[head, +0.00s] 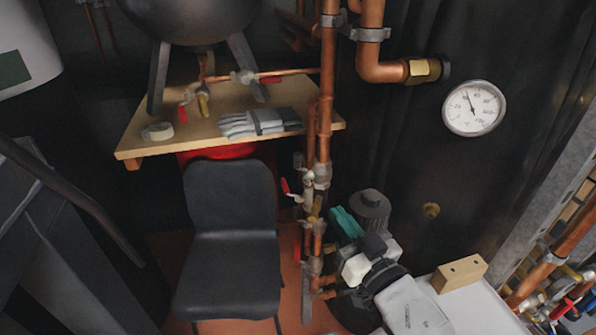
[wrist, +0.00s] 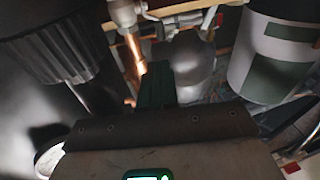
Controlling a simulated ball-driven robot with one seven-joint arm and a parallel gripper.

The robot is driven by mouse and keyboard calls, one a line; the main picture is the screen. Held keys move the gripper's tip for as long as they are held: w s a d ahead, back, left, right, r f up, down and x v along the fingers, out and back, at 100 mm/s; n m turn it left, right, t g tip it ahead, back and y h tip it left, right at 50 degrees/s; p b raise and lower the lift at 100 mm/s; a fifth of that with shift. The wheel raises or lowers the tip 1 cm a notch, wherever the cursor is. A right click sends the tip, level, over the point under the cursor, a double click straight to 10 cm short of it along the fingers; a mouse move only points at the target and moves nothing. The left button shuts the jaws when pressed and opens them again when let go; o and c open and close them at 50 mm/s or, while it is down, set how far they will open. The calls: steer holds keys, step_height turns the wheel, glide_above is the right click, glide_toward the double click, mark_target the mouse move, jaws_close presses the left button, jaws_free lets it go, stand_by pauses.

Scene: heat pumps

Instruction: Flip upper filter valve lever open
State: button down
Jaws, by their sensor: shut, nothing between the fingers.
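The upper valve (head: 308,180) sits on the vertical copper pipe run in the middle of the head view. Its red lever (head: 288,187) sticks out to the left, at an angle to the pipe. A brass-coloured fitting (head: 317,206) is below it. My gripper (head: 338,214) is right of the pipe run and a little lower than the valve, apart from the red lever. Its dark green fingers (wrist: 155,80) are shut and empty in the wrist view, beside a lit copper pipe (wrist: 134,52). A grey valve body (wrist: 124,12) is at the top there; the red lever cannot be made out.
A lower valve with a red lever (head: 297,250) is on the same pipe run. A dark ribbed cylinder (head: 370,207) stands close right of my gripper. A black chair (head: 232,240) is to the left; a wooden shelf (head: 140,146) is behind it. A gauge (head: 474,108) hangs right.

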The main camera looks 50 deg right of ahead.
mark_target(299, 161)
steer(key=p+x, duration=0.3)
steer(key=x, duration=1)
steer(key=shift+a+r+p, duration=0.1)
steer(key=shift+r+p, duration=0.1)
steer(key=shift+p, duration=0.1)
steer(key=shift+w+d, duration=0.25)
steer(key=shift+w, duration=0.2)
steer(key=p, duration=0.1)
steer(key=r+p, duration=0.1)
steer(key=p, duration=0.1)
steer(key=shift+w+d+g, duration=0.15)
steer(key=shift+w+g, duration=0.15)
steer(key=shift+w, duration=0.05)
steer(key=p, duration=0.3)
steer(key=shift+w+d+r+g+y, duration=0.1)
steer(key=shift+w+r+g+y, duration=0.1)
steer(key=shift+w+g+y, duration=0.15)
steer(key=shift+p, duration=0.35)
steer(key=shift+f, duration=0.2)
steer(key=shift+f, duration=0.1)
